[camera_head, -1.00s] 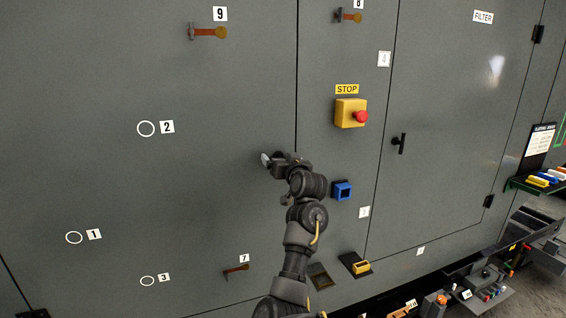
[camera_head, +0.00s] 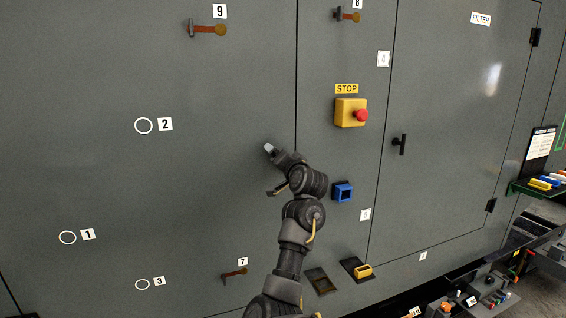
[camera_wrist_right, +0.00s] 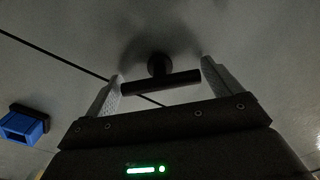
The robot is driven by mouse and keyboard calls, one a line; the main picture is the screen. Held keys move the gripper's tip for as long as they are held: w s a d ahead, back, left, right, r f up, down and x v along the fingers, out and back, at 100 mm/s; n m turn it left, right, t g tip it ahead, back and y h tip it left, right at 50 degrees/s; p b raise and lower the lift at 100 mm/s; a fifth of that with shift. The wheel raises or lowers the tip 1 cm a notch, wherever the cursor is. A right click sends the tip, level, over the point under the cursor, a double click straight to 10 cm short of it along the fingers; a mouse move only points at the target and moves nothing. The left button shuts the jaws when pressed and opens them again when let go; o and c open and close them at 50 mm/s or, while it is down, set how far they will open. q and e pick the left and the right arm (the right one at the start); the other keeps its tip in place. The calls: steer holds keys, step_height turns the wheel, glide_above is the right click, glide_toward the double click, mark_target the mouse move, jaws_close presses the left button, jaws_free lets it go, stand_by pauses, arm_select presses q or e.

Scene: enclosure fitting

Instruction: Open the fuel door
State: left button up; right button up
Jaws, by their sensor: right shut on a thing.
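The large dark grey panel (camera_head: 90,80) fills the left of the head view, bounded on its right by a dark vertical seam. My right gripper (camera_head: 268,149) is at this panel, just left of the seam. In the right wrist view a black T-shaped handle (camera_wrist_right: 160,82) stands out from a grey surface. My right gripper (camera_wrist_right: 160,85) has its two pale fingers at the two ends of the handle's bar, shut on it. In the head view the gripped handle is hidden by my gripper. No label reading fuel is legible. My left gripper is not in view.
A yellow STOP box (camera_head: 350,113) with a red button and a blue socket (camera_head: 342,192) sit right of my arm; the socket also shows in the wrist view (camera_wrist_right: 22,127). The FILTER door (camera_head: 460,120) has a black handle (camera_head: 399,144). Red-orange latches (camera_head: 208,29) stick out from the panel.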

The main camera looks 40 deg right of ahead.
stand_by(0.4)
steer(key=o, duration=0.7)
steer(key=b+v, duration=0.5)
steer(key=v, duration=0.5)
steer(key=shift+s+a+b, duration=0.2)
steer(key=shift+s+b, duration=0.1)
